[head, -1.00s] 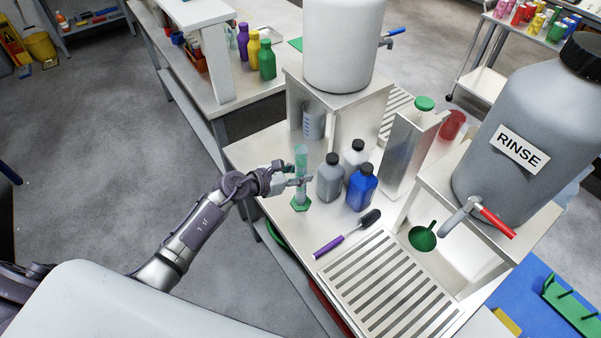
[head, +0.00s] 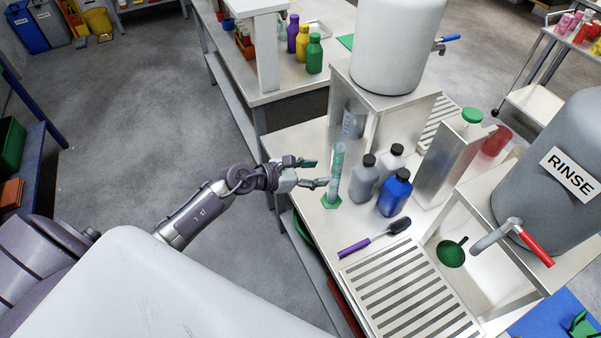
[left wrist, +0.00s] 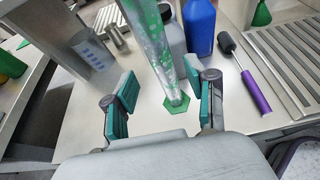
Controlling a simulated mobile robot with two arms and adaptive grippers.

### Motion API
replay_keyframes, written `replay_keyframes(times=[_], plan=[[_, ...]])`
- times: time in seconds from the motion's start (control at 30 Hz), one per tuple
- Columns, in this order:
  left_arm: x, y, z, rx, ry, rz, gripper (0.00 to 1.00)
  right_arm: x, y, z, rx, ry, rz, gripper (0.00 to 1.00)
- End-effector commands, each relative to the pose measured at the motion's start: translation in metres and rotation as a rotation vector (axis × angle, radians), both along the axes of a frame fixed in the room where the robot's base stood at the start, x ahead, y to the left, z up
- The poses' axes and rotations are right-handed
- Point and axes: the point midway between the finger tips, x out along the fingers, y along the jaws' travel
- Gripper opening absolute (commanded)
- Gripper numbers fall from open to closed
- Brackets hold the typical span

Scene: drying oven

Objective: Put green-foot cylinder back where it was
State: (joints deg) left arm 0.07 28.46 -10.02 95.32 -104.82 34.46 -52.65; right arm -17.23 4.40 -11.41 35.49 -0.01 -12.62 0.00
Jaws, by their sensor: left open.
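The green-foot cylinder (head: 336,177) is a tall clear tube with a green pattern and a green hexagonal foot (head: 331,201). It stands upright on the metal table, left of the grey and blue bottles. My left gripper (head: 318,172) is open, just left of the cylinder. In the left wrist view, the cylinder (left wrist: 160,55) shows beyond and between the two open teal-padded fingers (left wrist: 165,95), its foot on the table. Nothing is held. My right gripper is not in view.
Grey bottles (head: 363,180) and a blue bottle (head: 394,194) stand close right of the cylinder. A purple-handled brush (head: 370,240) lies in front, near a slatted drain rack (head: 405,290). A white tank (head: 400,45) on a metal stand is behind.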

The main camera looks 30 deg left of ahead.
Motion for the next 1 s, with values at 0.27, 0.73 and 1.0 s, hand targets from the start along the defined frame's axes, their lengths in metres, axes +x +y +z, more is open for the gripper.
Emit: replay_keyframes(times=[0.27,0.73,1.0], plan=[[-0.033,0.026,0.015,0.002,0.0,0.001,0.56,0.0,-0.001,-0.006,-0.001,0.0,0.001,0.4],[-0.037,0.032,0.004,-0.107,0.062,0.062,0.56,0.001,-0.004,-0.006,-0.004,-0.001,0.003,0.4],[-0.068,0.072,-0.153,-0.968,0.565,0.739,0.56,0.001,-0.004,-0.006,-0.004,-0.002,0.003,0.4]])
